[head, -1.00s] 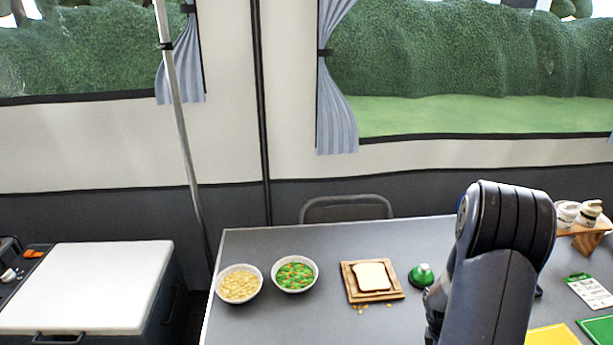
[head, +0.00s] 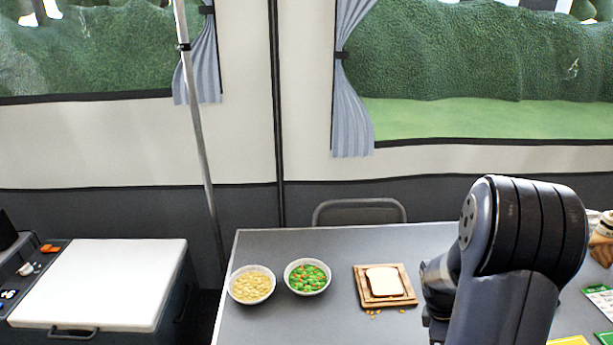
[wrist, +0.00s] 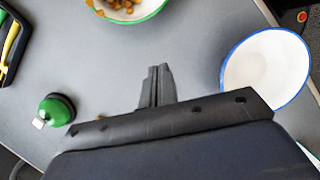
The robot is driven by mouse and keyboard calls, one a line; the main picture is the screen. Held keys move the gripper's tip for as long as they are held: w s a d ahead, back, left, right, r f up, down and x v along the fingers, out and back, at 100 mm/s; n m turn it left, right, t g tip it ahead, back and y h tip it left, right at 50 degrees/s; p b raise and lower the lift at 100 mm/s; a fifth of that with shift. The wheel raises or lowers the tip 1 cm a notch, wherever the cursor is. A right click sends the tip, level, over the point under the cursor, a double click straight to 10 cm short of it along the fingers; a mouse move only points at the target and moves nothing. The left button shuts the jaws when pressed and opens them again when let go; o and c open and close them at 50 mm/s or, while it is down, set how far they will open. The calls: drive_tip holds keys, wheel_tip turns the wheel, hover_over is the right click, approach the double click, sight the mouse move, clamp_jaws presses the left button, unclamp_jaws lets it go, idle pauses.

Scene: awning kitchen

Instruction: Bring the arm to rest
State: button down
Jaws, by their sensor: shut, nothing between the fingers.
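My gripper (wrist: 157,87) shows in the wrist view with its two fingers together and nothing between them, above the grey table (wrist: 190,45). In the head view my arm rises at the right and hides part of the table (head: 330,330); the gripper itself is not visible there.
In the wrist view, a green bottle (wrist: 56,110) is left of my gripper, a blue-rimmed white bowl (wrist: 265,68) right, and a green-rimmed bowl (wrist: 158,5) ahead. The head view shows two food bowls (head: 251,285) (head: 307,277), bread (head: 384,282) on a board (head: 364,290), and a chair (head: 360,210).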

sight(339, 330)
drive_tip(key=x, duration=0.7)
drive_tip(key=shift+s+f, duration=0.1)
drive_tip(key=shift+f, duration=0.25)
drive_tip(key=d, duration=0.1)
drive_tip(key=s+d, duration=0.2)
drive_tip(key=d, duration=0.1)
drive_tip(key=shift+f, duration=0.15)
drive_tip(key=w+a, duration=0.5)
drive_tip(key=a, duration=0.4)
drive_tip(key=w+a+p, duration=0.1)
drive_tip(key=w+a, duration=0.5)
drive_tip(key=a, duration=0.4)
drive_tip(key=w+a, duration=0.5)
drive_tip(key=a, duration=0.4)
drive_tip(key=shift+w+a+f, duration=0.2)
drive_tip(key=shift+w+a, duration=0.05)
drive_tip(key=shift+a, duration=0.15)
drive_tip(key=shift+w+a+r, duration=0.35)
drive_tip(key=shift+a+r, duration=0.1)
drive_tip(key=shift+a, duration=0.1)
drive_tip(key=shift+w+a+r, duration=0.35)
drive_tip(key=shift+a+r, duration=0.1)
drive_tip(key=shift+a, duration=0.05)
drive_tip(key=v, duration=0.5)
drive_tip(key=shift+s+r+b, duration=0.1)
drive_tip(key=shift+r+b, duration=0.2)
drive_tip(key=shift+r, duration=0.15)
drive_tip(key=shift+d+r, duration=0.1)
drive_tip(key=shift+d, duration=0.05)
